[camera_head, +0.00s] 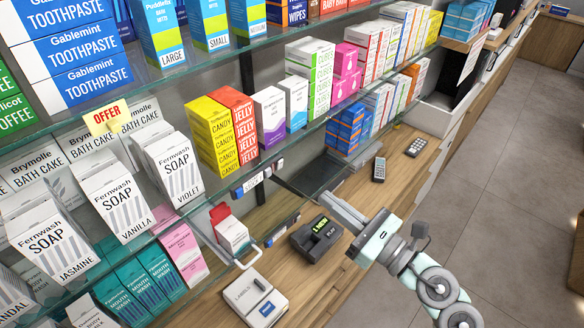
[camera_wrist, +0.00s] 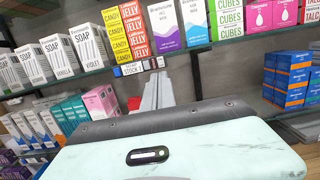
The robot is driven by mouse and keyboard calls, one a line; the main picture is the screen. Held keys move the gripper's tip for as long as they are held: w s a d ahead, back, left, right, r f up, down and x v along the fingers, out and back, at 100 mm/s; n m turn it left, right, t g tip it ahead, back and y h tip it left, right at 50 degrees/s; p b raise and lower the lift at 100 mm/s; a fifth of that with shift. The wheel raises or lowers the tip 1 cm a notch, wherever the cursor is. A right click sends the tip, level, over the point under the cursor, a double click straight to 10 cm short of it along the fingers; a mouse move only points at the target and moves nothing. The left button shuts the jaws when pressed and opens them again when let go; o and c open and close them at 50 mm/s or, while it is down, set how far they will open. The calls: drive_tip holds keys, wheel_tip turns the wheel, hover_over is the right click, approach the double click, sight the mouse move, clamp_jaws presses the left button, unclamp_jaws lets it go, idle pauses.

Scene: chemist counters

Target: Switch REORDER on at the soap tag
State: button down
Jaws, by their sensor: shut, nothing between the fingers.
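White Fernwash SOAP boxes stand at the left: JASMINE (camera_head: 52,243), VANILLA (camera_head: 116,203) and VIOLET (camera_head: 176,168). They also show at the left of the wrist view (camera_wrist: 60,55). Small tags (camera_head: 251,183) sit on the shelf edge below the candy and jelly boxes; a tag reading STOCK (camera_wrist: 130,70) shows in the wrist view. I cannot tell which tag is the soap tag, and no REORDER switch is readable. My gripper (camera_head: 328,200) is shut and empty, over the counter, pointing at the shelves.
Glass shelves (camera_head: 290,145) carry packed boxes. A yellow OFFER card (camera_head: 106,117) sticks out.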

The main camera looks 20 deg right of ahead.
sight(280, 164)
drive_tip(key=p+x, duration=0.3)
drive_tip(key=x, duration=0.7)
drive_tip(key=shift+d+r, duration=0.1)
drive_tip(key=shift+r, duration=0.05)
drive_tip(key=shift+w+a+p, duration=0.25)
drive_tip(key=shift+w+p, duration=0.1)
drive_tip(key=shift+w, duration=0.2)
drive_tip(key=shift+w+a+g+p, duration=0.15)
drive_tip(key=shift+g+p, duration=0.15)
drive_tip(key=shift+w+r+g+h+p, duration=0.1)
drive_tip(key=shift+r+g+h+p, duration=0.05)
drive_tip(key=shift+g+h+p, duration=0.55)
drive_tip(key=shift+b, duration=1.15)
drive_tip(key=shift+a+g, duration=0.1)
drive_tip(key=shift+g, duration=0.2)
drive_tip(key=shift+r, duration=0.1)
